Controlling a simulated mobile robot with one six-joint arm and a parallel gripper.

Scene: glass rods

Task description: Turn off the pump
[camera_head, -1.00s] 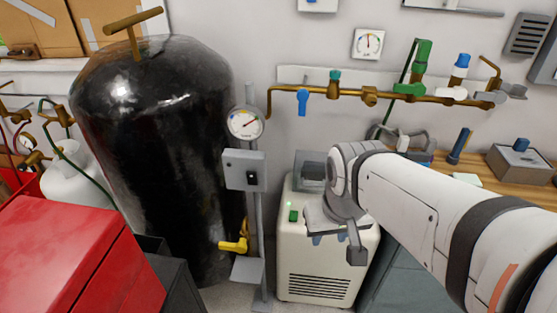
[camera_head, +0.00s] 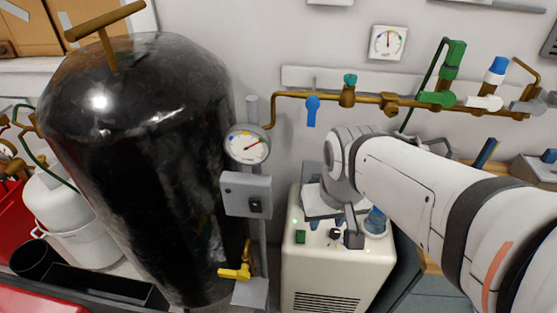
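A beige box-shaped unit (camera_head: 335,262) stands on the floor at lower middle, with a vent grille on its front. Its top bears a lit green light, a green rocker switch (camera_head: 300,237) and a dark knob (camera_head: 335,234). I cannot tell for sure that this unit is the pump. A grey switch box (camera_head: 246,194) with a black switch (camera_head: 255,205) is on the post to its left, below a round gauge (camera_head: 247,145). My gripper (camera_head: 345,222) is over the unit's top, right of the green switch. Its finger opening is not clear from here.
A large black tank (camera_head: 135,170) fills the left. A yellow valve handle (camera_head: 236,272) is low beside the post. A brass pipe with coloured valves (camera_head: 311,110) runs along the wall behind. A blue-topped fitting (camera_head: 376,220) stands close right of my gripper.

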